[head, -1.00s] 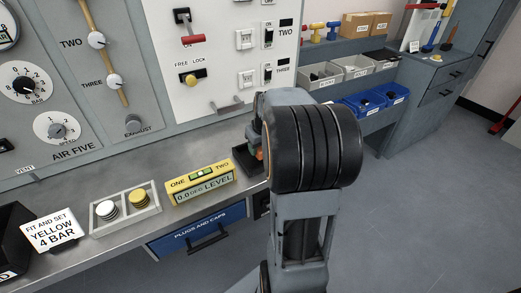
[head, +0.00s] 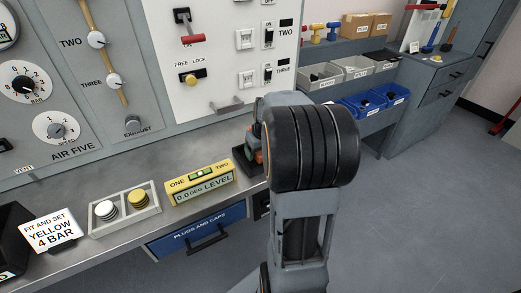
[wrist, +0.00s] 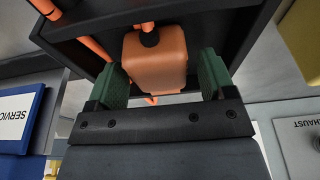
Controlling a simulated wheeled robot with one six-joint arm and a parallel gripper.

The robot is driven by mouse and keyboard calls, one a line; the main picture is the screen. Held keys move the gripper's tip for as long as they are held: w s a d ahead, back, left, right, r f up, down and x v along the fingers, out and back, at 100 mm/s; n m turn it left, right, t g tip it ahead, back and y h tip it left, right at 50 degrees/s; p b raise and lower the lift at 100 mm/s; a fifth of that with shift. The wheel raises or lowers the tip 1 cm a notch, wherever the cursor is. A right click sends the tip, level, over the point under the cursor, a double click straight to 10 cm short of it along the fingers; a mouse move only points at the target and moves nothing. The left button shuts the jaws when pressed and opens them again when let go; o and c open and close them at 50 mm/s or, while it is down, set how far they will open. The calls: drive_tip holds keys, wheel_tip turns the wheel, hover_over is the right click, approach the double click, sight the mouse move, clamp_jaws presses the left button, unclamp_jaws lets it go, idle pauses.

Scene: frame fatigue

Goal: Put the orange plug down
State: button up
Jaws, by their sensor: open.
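The orange plug (wrist: 154,65) shows in the wrist view as a blocky orange body with a dark round part on top. It is between the two green finger pads of my gripper (wrist: 160,76), at the dark tray (wrist: 235,45). My gripper is open, with its pads on either side of the plug; I cannot tell whether either pad touches it. Orange cord-like pieces (wrist: 95,48) run beside the plug. In the head view my arm hides most of this; only a bit of orange (head: 259,156) and the dark tray (head: 243,162) show at its left.
On the bench stand a yellow level (head: 200,182), a divided tray (head: 153,216) with white and yellow discs, and a sign (head: 52,229). The panel with dials and switches rises behind. Grey and blue bins (head: 376,105) stand at the back right.

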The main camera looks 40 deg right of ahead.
drive_tip(key=p+v, duration=0.2)
drive_tip(key=v, duration=0.9)
drive_tip(key=s+a+f, duration=0.3)
drive_tip(key=s+a, duration=0.1)
drive_tip(key=a, duration=0.6)
drive_tip(key=s+a+f+n, duration=0.1)
drive_tip(key=s+a+f, duration=0.2)
drive_tip(key=a, duration=0.7)
drive_tip(key=shift+s, duration=1.1)
drive_tip(key=shift+r, duration=0.15)
